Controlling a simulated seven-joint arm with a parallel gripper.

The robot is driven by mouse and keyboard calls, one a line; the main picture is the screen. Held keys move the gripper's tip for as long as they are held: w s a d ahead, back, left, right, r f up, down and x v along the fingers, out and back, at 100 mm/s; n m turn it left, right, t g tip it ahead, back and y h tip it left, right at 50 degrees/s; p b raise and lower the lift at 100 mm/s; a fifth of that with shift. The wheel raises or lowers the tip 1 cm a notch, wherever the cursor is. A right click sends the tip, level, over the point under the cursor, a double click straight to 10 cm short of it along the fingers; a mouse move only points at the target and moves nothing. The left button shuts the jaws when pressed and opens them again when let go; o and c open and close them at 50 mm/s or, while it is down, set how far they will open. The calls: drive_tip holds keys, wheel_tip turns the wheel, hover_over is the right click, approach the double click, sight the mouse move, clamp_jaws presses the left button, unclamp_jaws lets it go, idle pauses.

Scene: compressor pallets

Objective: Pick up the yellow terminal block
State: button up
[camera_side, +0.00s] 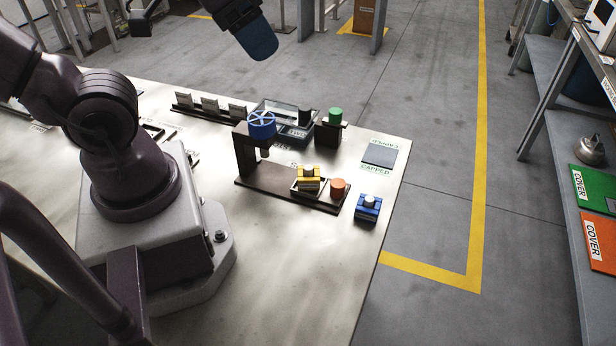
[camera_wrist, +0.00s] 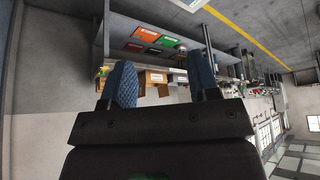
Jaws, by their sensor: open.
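The yellow terminal block (camera_side: 308,182) sits upright in a holder near the right end of a dark fixture base (camera_side: 270,186) on the workbench. It has a pale, round top. My gripper (camera_side: 258,42) is high above the far side of the bench in the side view, well apart from the block. In the wrist view my gripper (camera_wrist: 164,80) shows two blue fingers spread apart with nothing between them. The yellow block cannot be made out in the wrist view.
An orange round piece (camera_side: 338,188) stands just right of the block, and a blue block (camera_side: 368,208) is beyond it. A press with a blue handwheel (camera_side: 262,124) rises to the left. A green-capped piece (camera_side: 335,117) stands behind. The bench's front right is clear.

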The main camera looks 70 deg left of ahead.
drive_tip(key=w+d+f+m+g, duration=0.1)
drive_tip(key=d+f+m+g, duration=0.25)
drive_tip(key=f, duration=0.25)
drive_tip(key=m+t+y, duration=0.1)
drive_tip(key=m+y, duration=1.2)
drive_tip(key=m, duration=0.5)
approach(309, 175)
drive_tip(key=s, duration=0.1)
drive_tip(key=s+d, duration=0.1)
drive_tip(key=s, duration=0.2)
drive_tip(key=shift+s+d+r, duration=0.25)
drive_tip(key=shift+d, duration=0.05)
drive_tip(key=shift+w+d+r+m+t+h, duration=0.1)
drive_tip(key=shift+w+m+t+h, duration=0.05)
drive_tip(key=shift+w+t, duration=0.2)
drive_tip(key=shift+w+d+m+t+h, duration=0.1)
drive_tip(key=shift+w+t+h, duration=0.1)
drive_tip(key=shift+w, duration=0.25)
drive_tip(key=shift+w+t, duration=0.3)
drive_tip(key=shift+w, duration=0.05)
drive_tip(key=x, duration=1.2)
drive_tip(key=shift+w+a, duration=0.15)
drive_tip(key=shift+a, duration=0.25)
